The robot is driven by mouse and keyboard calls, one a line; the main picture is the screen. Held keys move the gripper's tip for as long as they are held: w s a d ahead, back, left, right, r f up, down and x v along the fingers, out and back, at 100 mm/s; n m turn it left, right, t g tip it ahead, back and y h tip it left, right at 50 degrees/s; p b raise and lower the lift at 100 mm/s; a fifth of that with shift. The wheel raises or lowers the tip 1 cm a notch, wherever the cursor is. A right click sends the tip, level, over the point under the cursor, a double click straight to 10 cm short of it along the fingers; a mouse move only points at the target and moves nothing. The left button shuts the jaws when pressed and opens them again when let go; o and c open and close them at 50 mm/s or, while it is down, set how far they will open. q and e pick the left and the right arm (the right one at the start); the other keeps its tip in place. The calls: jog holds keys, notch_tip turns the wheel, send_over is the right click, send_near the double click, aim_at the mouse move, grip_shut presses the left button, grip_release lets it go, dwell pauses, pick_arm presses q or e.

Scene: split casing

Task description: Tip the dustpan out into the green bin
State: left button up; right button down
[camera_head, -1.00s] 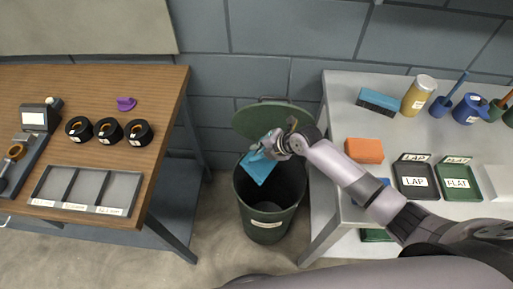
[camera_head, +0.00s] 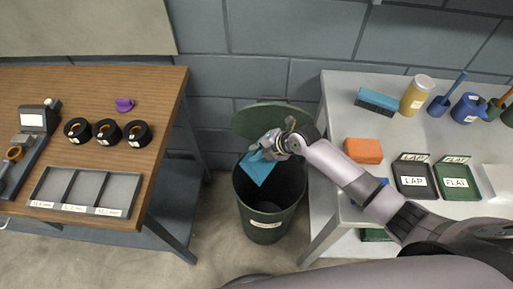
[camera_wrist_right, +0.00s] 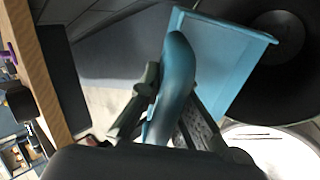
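The blue dustpan (camera_head: 257,168) is held by its handle in my right gripper (camera_head: 272,147), over the mouth of the green bin (camera_head: 268,224). In the head view the pan hangs tilted down into the opening. In the right wrist view the gripper (camera_wrist_right: 160,115) is closed around the dustpan's handle, and the pan (camera_wrist_right: 222,62) extends away over the dark bin interior (camera_wrist_right: 275,40). No debris can be made out on the pan. The bin's lid (camera_head: 262,117) stands open at the back. My left gripper does not show.
The wooden table (camera_head: 165,105) with black rolls and a three-part tray (camera_head: 85,190) stands to the left. The grey bench (camera_head: 335,130) on the right holds an orange block (camera_head: 363,151), a blue brush (camera_head: 378,101), a yellow jar (camera_head: 417,95) and labelled trays. Floor is clear left of the bin.

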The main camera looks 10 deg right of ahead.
jog(key=shift+w+r+g+h+p, duration=0.1)
jog(key=shift+r+g+h+p, duration=0.55)
jog(key=shift+r+p, duration=1.05)
jog(key=p, duration=0.1)
jog(key=g+h+p, duration=0.1)
jog(key=p, duration=0.1)
jog(key=shift+a+r+g, duration=0.1)
jog(key=shift+r+g, duration=0.1)
jog(key=shift+g, duration=0.05)
jog(key=shift+r+g+h+p, duration=0.8)
jog(key=shift+h+p, duration=0.15)
jog(key=shift+r+g+h, duration=0.15)
jog(key=shift+g+h, duration=0.15)
jog(key=shift+h, duration=0.1)
jog(key=shift+g, duration=0.3)
jog(key=shift+r+h, duration=0.15)
jog(key=shift+h, duration=0.25)
